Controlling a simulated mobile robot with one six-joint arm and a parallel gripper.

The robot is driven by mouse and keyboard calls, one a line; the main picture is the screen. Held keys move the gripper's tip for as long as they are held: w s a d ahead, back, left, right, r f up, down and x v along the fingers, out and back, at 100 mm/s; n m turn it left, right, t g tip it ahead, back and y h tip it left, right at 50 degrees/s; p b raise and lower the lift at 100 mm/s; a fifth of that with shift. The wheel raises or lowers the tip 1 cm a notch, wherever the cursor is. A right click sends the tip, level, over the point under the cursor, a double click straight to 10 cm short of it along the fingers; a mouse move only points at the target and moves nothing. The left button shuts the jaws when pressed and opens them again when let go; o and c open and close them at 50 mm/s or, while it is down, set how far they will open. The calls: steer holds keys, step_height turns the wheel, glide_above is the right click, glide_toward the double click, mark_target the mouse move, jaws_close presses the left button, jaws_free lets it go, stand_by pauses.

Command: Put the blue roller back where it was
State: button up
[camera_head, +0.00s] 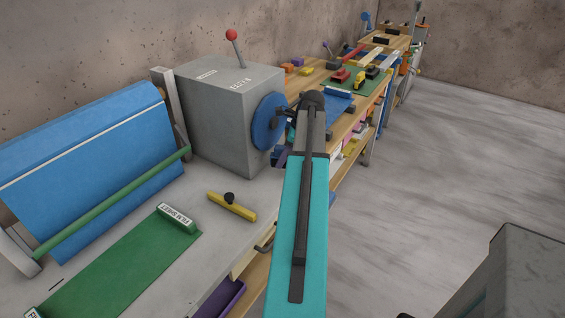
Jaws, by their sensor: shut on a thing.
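My gripper (288,119) is at the far end of my turquoise arm, just right of a blue disc on a grey box. The arm and dark wrist hide most of it. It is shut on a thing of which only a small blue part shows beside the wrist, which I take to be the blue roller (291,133). Its full shape and tilt are hidden. I cannot tell whether it touches the disc or the bench.
The grey box (215,110) has a red-knobbed lever. A large blue roll (95,165) with a green bar stands at left. A green sheet (125,268) and a yellow bar (232,207) lie on the slab. A cluttered wooden bench (345,118) runs behind.

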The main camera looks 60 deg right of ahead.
steer(key=shift+w+d, duration=0.3)
steer(key=shift+f, duration=0.2)
steer(key=shift+f+p, duration=0.6)
steer(key=shift+f, duration=1)
steer(key=o, duration=1.2)
steer(key=shift+f, duration=0.15)
steer(key=shift+r, duration=0.2)
steer(key=shift+b+v, duration=0.95)
steer(key=shift+v, duration=5)
